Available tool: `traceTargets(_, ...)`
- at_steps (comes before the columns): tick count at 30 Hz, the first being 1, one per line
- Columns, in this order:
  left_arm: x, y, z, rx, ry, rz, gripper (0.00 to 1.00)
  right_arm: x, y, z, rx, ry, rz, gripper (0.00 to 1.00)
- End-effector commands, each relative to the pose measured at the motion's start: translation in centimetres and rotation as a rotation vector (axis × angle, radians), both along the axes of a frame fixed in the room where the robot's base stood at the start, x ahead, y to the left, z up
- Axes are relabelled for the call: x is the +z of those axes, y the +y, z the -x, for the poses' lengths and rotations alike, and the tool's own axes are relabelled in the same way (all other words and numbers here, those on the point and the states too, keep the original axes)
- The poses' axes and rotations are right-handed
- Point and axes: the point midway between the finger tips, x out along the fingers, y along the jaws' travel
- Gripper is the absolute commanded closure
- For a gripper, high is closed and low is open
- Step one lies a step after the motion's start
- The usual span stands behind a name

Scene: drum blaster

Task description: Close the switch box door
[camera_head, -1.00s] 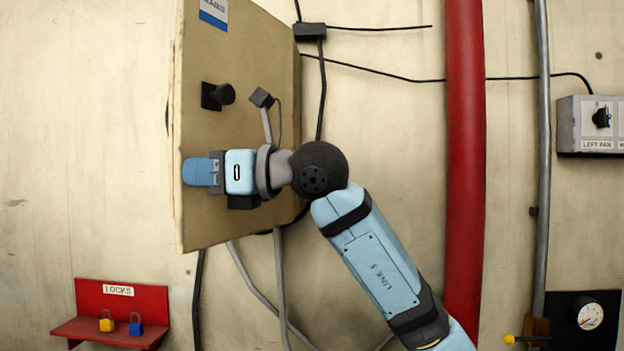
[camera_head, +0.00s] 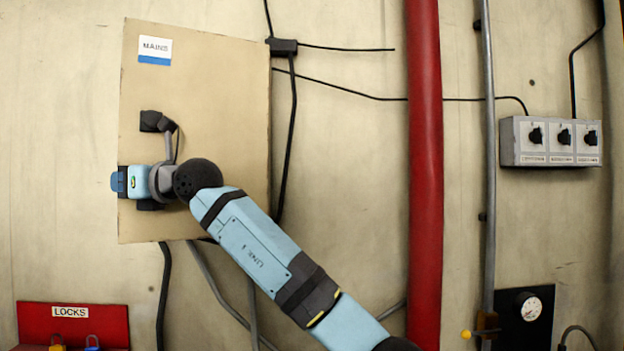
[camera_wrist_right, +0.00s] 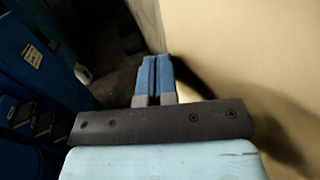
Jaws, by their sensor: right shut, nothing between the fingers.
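The switch box door (camera_head: 222,125) is a flat tan panel with a MAINS label (camera_head: 155,50) near its top left corner. It faces me nearly flat in the head view, and I cannot tell whether its edge meets the box behind it. My right gripper (camera_head: 118,182) is shut and empty at the lower left edge of the door. In the right wrist view its blue fingers (camera_wrist_right: 154,78) are together beside the tan surface (camera_wrist_right: 255,60), with a dark shadow there. Part of the door handle (camera_head: 152,121) shows above the gripper. My left gripper is not in view.
A red pipe (camera_head: 424,180) and a grey conduit (camera_head: 488,160) run vertically to the right. A grey switch panel (camera_head: 551,141) is farther right. A red LOCKS shelf (camera_head: 100,320) is at the lower left. Black cables hang around the box.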

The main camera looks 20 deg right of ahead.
Motion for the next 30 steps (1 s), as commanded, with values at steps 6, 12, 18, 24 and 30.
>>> traceTargets(6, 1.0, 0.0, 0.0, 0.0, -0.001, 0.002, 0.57, 0.3, 0.6, -4.4, 0.001, 0.003, -0.001, 1.0)
traceTargets(12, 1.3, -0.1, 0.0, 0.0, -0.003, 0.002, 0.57, 0.1, 0.5, -7.8, -0.116, 0.0, 0.001, 1.0)
traceTargets(18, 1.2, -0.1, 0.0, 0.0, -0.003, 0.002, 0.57, 0.0, 0.2, -10.4, -0.209, 0.0, 0.001, 1.0)
traceTargets(24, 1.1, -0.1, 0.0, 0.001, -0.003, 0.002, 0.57, 0.1, -0.1, -11.7, -0.258, -0.001, 0.001, 1.0)
traceTargets(30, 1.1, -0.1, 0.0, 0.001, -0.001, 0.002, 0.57, 0.1, -0.3, -12.1, -0.272, -0.002, -0.001, 1.0)
